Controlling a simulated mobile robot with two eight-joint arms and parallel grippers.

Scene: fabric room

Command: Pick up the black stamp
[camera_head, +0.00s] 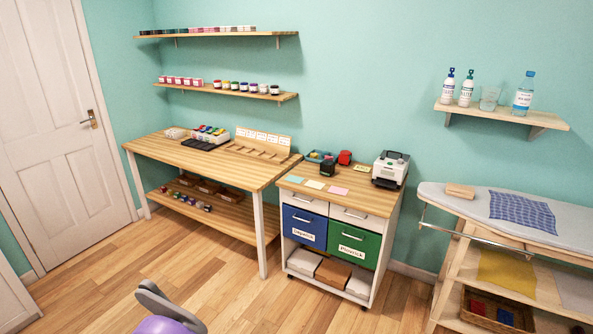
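The black stamp (327,167) looks like a small dark upright block on the wooden top of a white drawer cabinet (362,202). It stands toward the back of that top, in front and to the left of a red stamp-like object (345,157). It is too small to make out its handle clearly.
A blue tray (318,157), coloured note pads (315,184) and a white printer-like machine (390,169) share the cabinet top. A wooden worktable (215,165) stands left, an ironing board (470,203) right. The floor (215,285) in front is mostly open.

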